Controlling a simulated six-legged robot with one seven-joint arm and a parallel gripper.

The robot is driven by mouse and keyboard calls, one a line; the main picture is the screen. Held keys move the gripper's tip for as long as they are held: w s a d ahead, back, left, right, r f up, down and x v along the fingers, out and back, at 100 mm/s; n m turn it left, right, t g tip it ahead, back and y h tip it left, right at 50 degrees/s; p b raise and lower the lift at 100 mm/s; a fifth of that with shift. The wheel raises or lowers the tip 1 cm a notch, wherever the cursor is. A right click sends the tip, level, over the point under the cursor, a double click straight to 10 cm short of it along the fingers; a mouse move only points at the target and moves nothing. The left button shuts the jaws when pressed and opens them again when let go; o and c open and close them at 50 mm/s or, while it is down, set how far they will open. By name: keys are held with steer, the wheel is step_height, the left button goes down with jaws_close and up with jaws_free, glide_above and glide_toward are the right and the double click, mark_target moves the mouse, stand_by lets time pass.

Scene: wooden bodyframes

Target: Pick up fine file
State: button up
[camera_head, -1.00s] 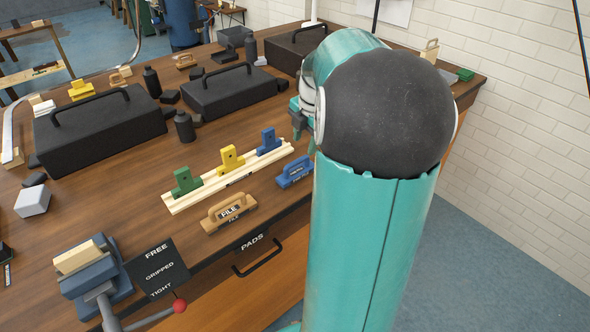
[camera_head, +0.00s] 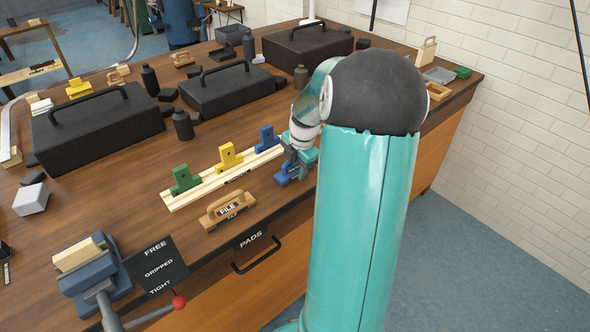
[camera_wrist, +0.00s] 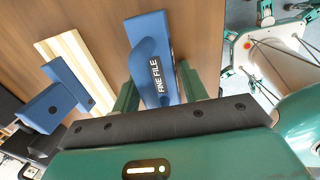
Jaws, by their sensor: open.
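The fine file (camera_head: 287,174) is a blue block with a handle, on the bench near its front edge, right of the wooden rack. My gripper (camera_head: 299,158) is over it and hides part of it in the head view. In the wrist view the fine file (camera_wrist: 150,30) shows its white "FINE FILE" lettering. The two green fingers of my gripper (camera_wrist: 157,88) are apart, one on each side of the file's handle. Whether they touch it I cannot tell.
A pale wooden rack (camera_head: 208,187) holds green, yellow and blue upright pieces left of the fine file. A tan file (camera_head: 227,210) lies in front of it. A vise (camera_head: 95,272) stands front left. Black cases (camera_head: 228,92) stand farther back.

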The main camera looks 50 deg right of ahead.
mark_target(297, 171)
steer(key=c, duration=0.7)
steer(key=shift+r, duration=0.2)
steer(key=shift+r, duration=0.2)
steer(key=shift+c, duration=0.9)
steer(key=r, duration=0.3)
steer(key=shift+s+a+r, duration=0.1)
steer(key=shift+s, duration=0.15)
steer(key=s+r, duration=0.1)
steer(key=s+a+r, duration=0.1)
steer(key=r, duration=0.1)
steer(key=s+a+r, duration=0.1)
steer(key=r, duration=0.1)
steer(key=shift+s+a+r, duration=0.15)
steer(key=shift+s, duration=0.2)
steer(key=s+a+r, duration=0.1)
steer(key=s, duration=0.1)
steer(key=s+a+r, duration=0.1)
steer(key=s+a, duration=0.1)
steer(key=s, duration=0.1)
steer(key=s+a+r, duration=0.1)
steer(key=s+r, duration=0.1)
steer(key=shift+s+a, duration=0.35)
steer(key=shift+s, duration=0.05)
